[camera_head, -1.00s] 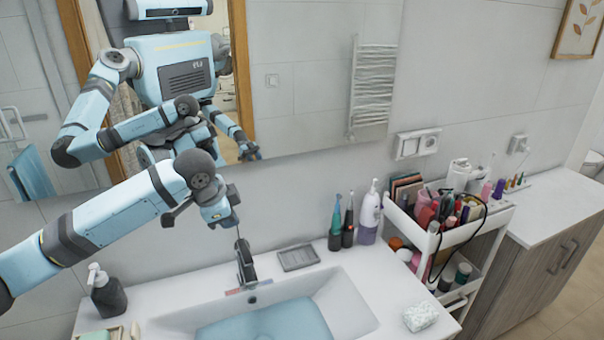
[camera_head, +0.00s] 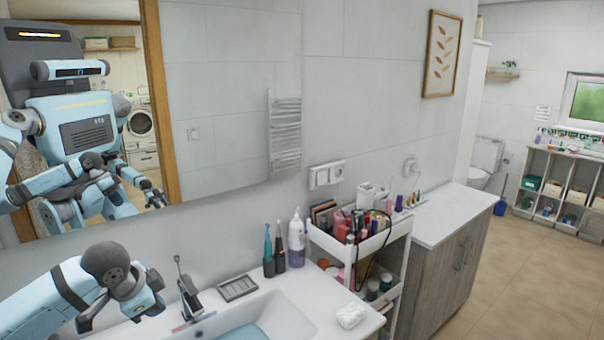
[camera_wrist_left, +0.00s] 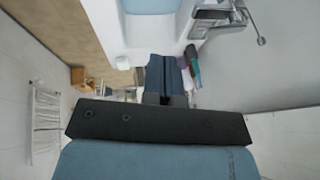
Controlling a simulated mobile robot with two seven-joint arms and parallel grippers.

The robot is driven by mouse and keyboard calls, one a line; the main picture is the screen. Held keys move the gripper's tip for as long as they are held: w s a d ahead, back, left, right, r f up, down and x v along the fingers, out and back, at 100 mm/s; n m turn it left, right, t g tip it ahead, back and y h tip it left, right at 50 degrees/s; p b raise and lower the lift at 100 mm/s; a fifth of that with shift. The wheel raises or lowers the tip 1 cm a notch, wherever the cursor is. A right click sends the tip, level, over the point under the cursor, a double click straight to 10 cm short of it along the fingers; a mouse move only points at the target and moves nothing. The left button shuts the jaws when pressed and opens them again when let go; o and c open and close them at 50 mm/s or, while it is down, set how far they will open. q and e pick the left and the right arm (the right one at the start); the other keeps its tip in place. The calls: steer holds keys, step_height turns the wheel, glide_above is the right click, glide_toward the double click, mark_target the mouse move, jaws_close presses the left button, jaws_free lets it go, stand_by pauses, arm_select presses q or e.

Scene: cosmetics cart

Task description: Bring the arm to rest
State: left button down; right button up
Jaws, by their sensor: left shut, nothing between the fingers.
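My left arm comes in at the lower left of the head view. Its left gripper (camera_head: 150,291) is beside the black tap (camera_head: 188,297), to its left in the picture. The fingers are hard to make out there. In the left wrist view the left gripper (camera_wrist_left: 165,75) shows with its two blue fingers together and nothing between them. The washbasin (camera_wrist_left: 150,30) and the tap (camera_wrist_left: 218,18) lie beyond the fingers there. My right gripper does not show directly; the mirror (camera_head: 235,100) shows only my reflection.
A white cart (camera_head: 352,245) full of cosmetics stands right of the washbasin (camera_head: 300,312). Toothbrushes (camera_head: 273,250) and a white-purple bottle (camera_head: 296,240) stand on the basin's back edge, and a soap bar (camera_head: 351,315) at its right. Open floor (camera_head: 500,285) lies at the right.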

arm_select(q)
steer(key=s+d+f+n+t+h, duration=0.2)
steer(key=s+d+f, duration=0.3)
steer(key=f, duration=0.4)
steer(key=s+d+f+n+t+h, duration=0.1)
steer(key=s+d+f+h, duration=0.15)
steer(key=d+f, duration=0.5)
steer(key=s+a+f+n+t+y, duration=0.1)
steer(key=s+f+n, duration=0.1)
steer(key=s+f, duration=0.4)
steer(key=s+a+f+n+t+y, duration=0.1)
steer(key=s+f, duration=0.5)
steer(key=s, duration=0.7)
steer(key=shift+s+a+f+n+t+y, duration=0.15)
steer(key=shift+a+f+n+t+y, duration=0.2)
steer(key=shift+n+t+y, duration=0.65)
